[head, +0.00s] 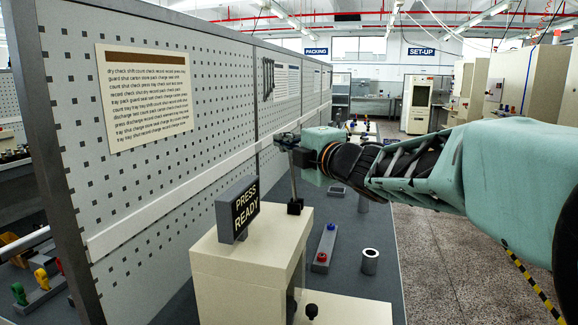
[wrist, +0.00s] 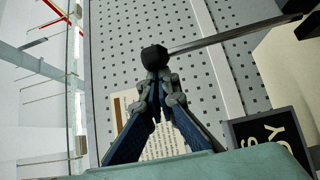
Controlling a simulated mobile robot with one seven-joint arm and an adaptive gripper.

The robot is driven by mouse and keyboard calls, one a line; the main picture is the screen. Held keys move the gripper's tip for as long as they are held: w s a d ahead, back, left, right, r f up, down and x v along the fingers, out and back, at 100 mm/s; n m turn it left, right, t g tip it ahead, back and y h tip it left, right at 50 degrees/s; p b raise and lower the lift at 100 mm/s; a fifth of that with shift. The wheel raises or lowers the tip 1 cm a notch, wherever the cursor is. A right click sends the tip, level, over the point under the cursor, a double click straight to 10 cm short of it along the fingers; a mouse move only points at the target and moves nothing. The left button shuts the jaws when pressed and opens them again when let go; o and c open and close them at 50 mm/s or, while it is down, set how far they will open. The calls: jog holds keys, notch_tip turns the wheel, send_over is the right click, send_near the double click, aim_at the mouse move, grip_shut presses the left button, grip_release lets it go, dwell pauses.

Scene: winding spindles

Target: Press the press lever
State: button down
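The press lever (head: 294,185) is a thin metal rod rising nearly upright from a black block on the cream press (head: 240,255). Its black knob (wrist: 154,57) shows at my fingertips in the wrist view, with the rod running off to the right. My gripper (head: 286,140) is at the lever's top end, reaching in from the right. In the wrist view my gripper (wrist: 156,80) has its fingers drawn together, and the knob covers their tips. I cannot tell whether they touch it. A sign on the press (head: 238,209) reads "PRESS READY".
A grey perforated panel (head: 215,95) stands behind the press along the left, with a text sheet (head: 145,95). A grey block with red and blue buttons (head: 325,248) and a metal ring (head: 370,261) lie right of the press. A clear floor aisle (head: 440,260) lies to the right.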

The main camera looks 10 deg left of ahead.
jog(key=d+f+m+t+b, duration=0.1)
jog(key=d+m+t+b, duration=0.1)
jog(key=d+b, duration=0.3)
jog(key=s+d+f+m+t+y+b, duration=0.1)
jog(key=d+b, duration=0.5)
jog(key=b, duration=0.6)
jog(key=shift+s+d+f+m+t, duration=0.25)
jog(key=shift+f+m+t, duration=0.3)
jog(key=shift+m+t, duration=0.9)
jog(key=shift+m+g, duration=0.25)
